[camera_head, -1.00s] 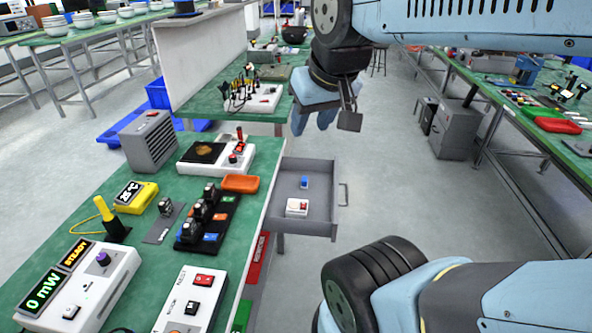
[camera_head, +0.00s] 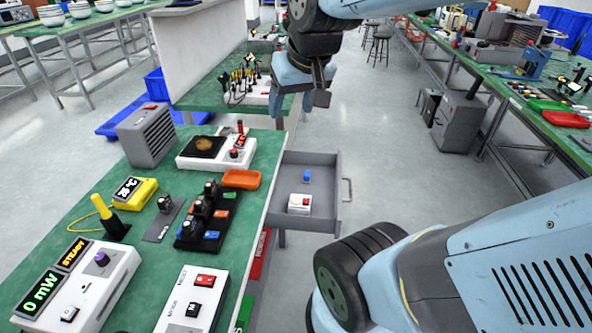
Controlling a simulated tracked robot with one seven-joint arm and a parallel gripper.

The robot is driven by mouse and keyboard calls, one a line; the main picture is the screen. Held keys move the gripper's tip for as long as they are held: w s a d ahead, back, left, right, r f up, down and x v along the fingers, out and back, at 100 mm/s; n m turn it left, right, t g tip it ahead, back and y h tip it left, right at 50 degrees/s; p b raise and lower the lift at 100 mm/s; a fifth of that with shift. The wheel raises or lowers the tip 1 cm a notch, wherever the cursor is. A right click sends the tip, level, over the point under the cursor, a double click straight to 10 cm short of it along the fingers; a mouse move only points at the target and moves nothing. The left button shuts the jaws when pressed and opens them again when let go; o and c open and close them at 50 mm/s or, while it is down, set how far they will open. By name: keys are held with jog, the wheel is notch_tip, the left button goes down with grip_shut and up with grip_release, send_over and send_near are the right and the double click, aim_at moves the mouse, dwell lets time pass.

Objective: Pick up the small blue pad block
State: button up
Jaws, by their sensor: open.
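The small blue pad block (camera_head: 307,176) sits inside an open grey drawer (camera_head: 325,215) at the right side of the green bench. A small white box with a red top (camera_head: 300,203) lies in the same drawer, nearer to me. My gripper (camera_head: 318,98) hangs above and beyond the drawer, near the top middle of the view. It is open and apart from the block, with nothing seen between its fingers.
On the green bench (camera_head: 110,195) stand a hotplate-like unit (camera_head: 215,150), an orange tray (camera_head: 241,179), a black rack with several modules (camera_head: 207,222) and a power meter (camera_head: 85,285). My arm links fill the lower right. Open floor lies right of the drawer.

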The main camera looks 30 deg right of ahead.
jog(key=w+d+f+m, duration=0.2)
jog(key=w+d+f, duration=0.15)
jog(key=w, duration=0.55)
jog(key=m+g+h, duration=0.2)
jog(key=m+h, duration=0.1)
jog(key=m, duration=0.1)
send_over(307, 173)
jog(key=s, duration=0.2)
jog(key=f, duration=3.7)
jog(key=shift+a+f, duration=0.1)
jog(key=shift+a, duration=0.15)
jog(key=shift+a+x, duration=0.2)
jog(key=shift+x, duration=1.45)
jog(key=shift+a+x, duration=0.25)
jog(key=shift+x, duration=1.4)
jog(key=shift+w, duration=0.15)
